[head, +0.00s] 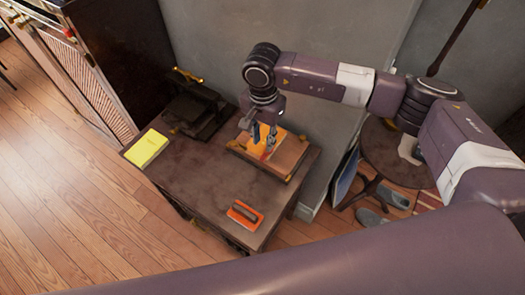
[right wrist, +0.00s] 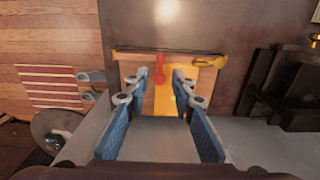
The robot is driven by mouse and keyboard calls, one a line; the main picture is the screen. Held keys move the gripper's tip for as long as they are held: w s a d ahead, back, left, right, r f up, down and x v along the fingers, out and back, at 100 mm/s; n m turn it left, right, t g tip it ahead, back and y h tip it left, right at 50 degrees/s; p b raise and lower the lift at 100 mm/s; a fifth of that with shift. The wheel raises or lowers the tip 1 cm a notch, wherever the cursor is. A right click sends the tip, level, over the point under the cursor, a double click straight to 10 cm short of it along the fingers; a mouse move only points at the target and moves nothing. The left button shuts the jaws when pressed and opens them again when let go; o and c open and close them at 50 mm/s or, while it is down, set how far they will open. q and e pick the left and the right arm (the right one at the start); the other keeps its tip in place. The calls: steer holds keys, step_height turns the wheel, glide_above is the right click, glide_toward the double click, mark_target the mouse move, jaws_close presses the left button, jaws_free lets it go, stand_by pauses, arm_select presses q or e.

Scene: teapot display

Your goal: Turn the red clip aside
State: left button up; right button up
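The red clip (right wrist: 160,70) shows in the right wrist view as a small upright red piece with a rounded lower end. It lies over the top part of a yellow-orange panel (right wrist: 164,101) on a brown wooden frame (head: 289,152) on the table. In the head view the clip is a small red spot (head: 266,157), partly hidden by the gripper. My right gripper (right wrist: 157,88) is open and points down over the panel. Its blue-padded fingers stand apart on either side, with the clip ahead between them; I see no contact. My left gripper is not in view.
A dark press-like device (head: 196,108) stands at the table's back left, and a yellow block (head: 147,148) lies at the left edge. An orange block with a dark handle (head: 245,214) lies near the front. The table's middle (head: 195,168) is clear. A grey wall stands close behind.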

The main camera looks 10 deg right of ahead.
mark_target(263, 156)
step_height(263, 156, down, 5)
steer(key=shift+s+f+p, duration=0.1)
steer(key=shift+f+p, duration=0.05)
steer(key=shift+p, duration=0.6)
steer(key=shift+a+f, duration=0.1)
steer(key=shift+f, duration=0.65)
jaws_close()
